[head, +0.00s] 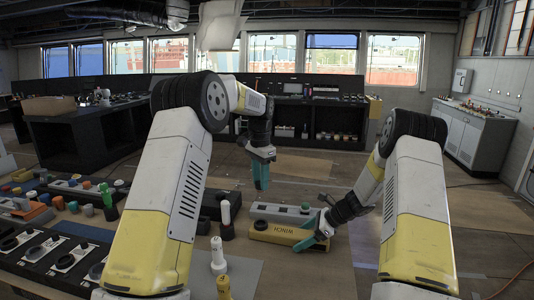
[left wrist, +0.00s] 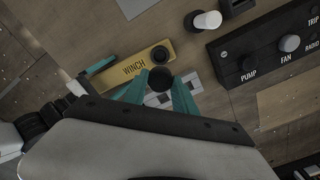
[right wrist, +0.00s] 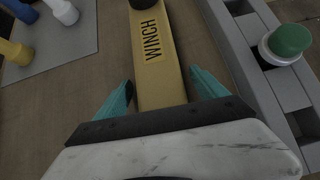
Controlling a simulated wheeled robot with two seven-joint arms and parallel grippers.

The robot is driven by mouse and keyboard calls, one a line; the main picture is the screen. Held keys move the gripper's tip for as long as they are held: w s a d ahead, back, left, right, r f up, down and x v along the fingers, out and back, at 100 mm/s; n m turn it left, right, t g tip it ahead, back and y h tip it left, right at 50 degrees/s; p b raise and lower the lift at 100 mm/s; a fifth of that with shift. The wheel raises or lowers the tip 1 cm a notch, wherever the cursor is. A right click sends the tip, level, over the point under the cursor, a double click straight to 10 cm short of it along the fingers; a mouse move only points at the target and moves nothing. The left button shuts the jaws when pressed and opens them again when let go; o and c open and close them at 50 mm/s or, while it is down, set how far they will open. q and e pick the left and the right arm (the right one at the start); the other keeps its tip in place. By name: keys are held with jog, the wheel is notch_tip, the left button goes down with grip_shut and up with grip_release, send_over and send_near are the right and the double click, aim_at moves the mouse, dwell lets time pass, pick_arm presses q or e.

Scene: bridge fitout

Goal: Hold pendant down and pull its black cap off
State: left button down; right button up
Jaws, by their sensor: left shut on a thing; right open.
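The yellow pendant (head: 285,233), labelled WINCH, lies on the table; it also shows in the left wrist view (left wrist: 132,68) and the right wrist view (right wrist: 152,65). A dark round fitting (left wrist: 160,54) is at its end away from my right gripper. My left gripper (head: 262,186) is raised above the table, beyond the pendant. In the left wrist view its fingers (left wrist: 162,90) are shut on a round black cap (left wrist: 160,77), apart from the pendant. My right gripper (head: 318,232) is open, low at the pendant's other end, its fingers (right wrist: 162,92) on either side of it.
A grey box (head: 283,212) with a green button (right wrist: 288,40) lies beside the pendant. A white-topped post (head: 226,212) stands to the left. A black panel (head: 45,252) with several knobs and a grey mat (head: 243,275) with white and yellow posts are nearer.

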jog(key=v, duration=1.1)
jog(key=shift+w+d, duration=0.1)
jog(key=shift+d+r, duration=0.3)
jog(key=shift+s, duration=0.25)
